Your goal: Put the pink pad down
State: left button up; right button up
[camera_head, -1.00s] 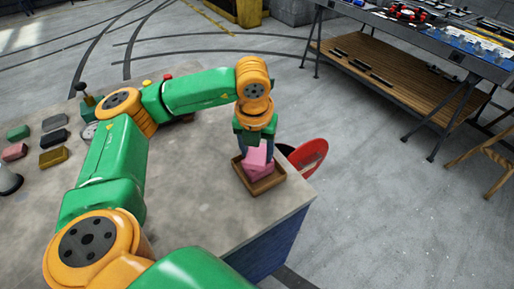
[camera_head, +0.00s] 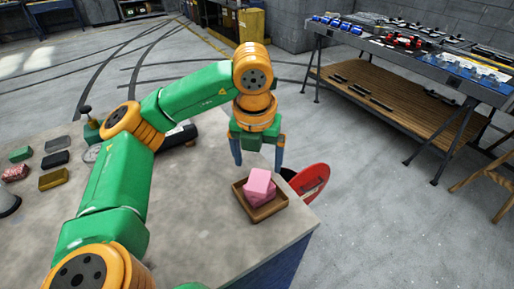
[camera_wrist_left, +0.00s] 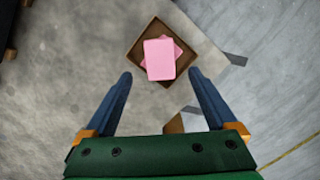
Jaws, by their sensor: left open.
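The pink pad (camera_head: 259,182) lies in a small brown wooden tray (camera_head: 240,205) near the table's corner. It rests on another pink piece, turned at an angle to it, which shows under its edges in the left wrist view, where the upper pad (camera_wrist_left: 159,60) sits inside the tray (camera_wrist_left: 134,54). My left gripper (camera_head: 258,158) is open and empty above the tray, its fingers pointing down and clear of the pad. The left wrist view shows the same open fingers (camera_wrist_left: 160,74) wide apart. My right gripper is not in view.
Several coloured pads (camera_head: 54,160) lie on the left of the grey table (camera_head: 190,225). A red round object (camera_head: 313,180) shows just beyond the table edge behind the tray. A workbench (camera_head: 420,60) with parts stands at the back right, across open floor.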

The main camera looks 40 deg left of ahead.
pick_arm(q)
jog(key=r, duration=0.1)
jog(key=r+p, duration=0.1)
jog(key=r, duration=0.3)
jog(key=shift+s+d+r, duration=0.2)
jog(key=shift+s, duration=0.2)
